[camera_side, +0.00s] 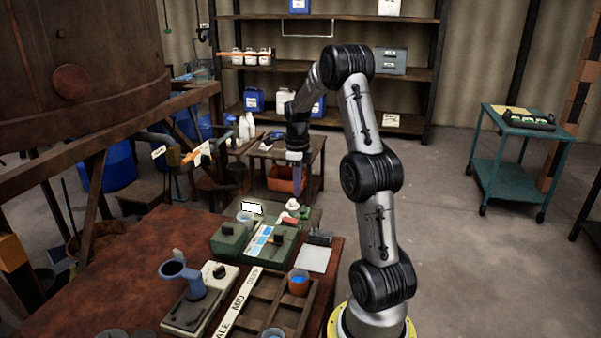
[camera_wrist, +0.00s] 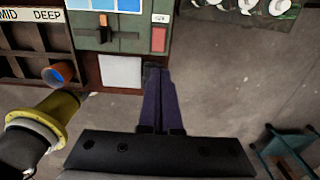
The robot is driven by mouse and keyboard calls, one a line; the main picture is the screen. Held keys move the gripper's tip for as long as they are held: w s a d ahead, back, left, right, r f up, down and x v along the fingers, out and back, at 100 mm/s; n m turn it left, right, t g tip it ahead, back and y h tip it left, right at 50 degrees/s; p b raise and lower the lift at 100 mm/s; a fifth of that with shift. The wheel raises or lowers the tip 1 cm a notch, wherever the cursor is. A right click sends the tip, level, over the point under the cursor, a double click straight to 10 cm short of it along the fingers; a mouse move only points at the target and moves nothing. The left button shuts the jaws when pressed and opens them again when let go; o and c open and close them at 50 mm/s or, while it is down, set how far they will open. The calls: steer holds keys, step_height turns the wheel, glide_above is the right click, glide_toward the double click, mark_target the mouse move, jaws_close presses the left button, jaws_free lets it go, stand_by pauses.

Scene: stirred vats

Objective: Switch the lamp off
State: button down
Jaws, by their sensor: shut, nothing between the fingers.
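A bright white panel (camera_side: 252,208), which looks like a lit lamp face, stands at the back of the green control box (camera_side: 277,251) in the side view. I cannot tell for certain that it is the lamp. A red part also shows on the box in the side view (camera_side: 290,219). My gripper (camera_side: 295,188) is shut and empty, pointing down above and behind the box. In the wrist view its dark fingers (camera_wrist: 153,70) appear just below the red block.
A white plate (camera_wrist: 120,72) lies beside the green box. A wooden tray (camera_side: 262,302) and an orange cup with blue contents (camera_side: 298,282) are in front. A blue-handled device (camera_side: 190,290) stands at left. A teal cart (camera_side: 515,150) is far right.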

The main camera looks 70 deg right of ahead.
steer(key=shift+s+r, duration=0.15)
steer(key=shift+r, duration=0.75)
steer(key=shift+s+r, duration=0.2)
steer(key=shift+r, duration=0.75)
steer(key=shift+s+r, duration=0.15)
steer(key=shift+r, duration=0.75)
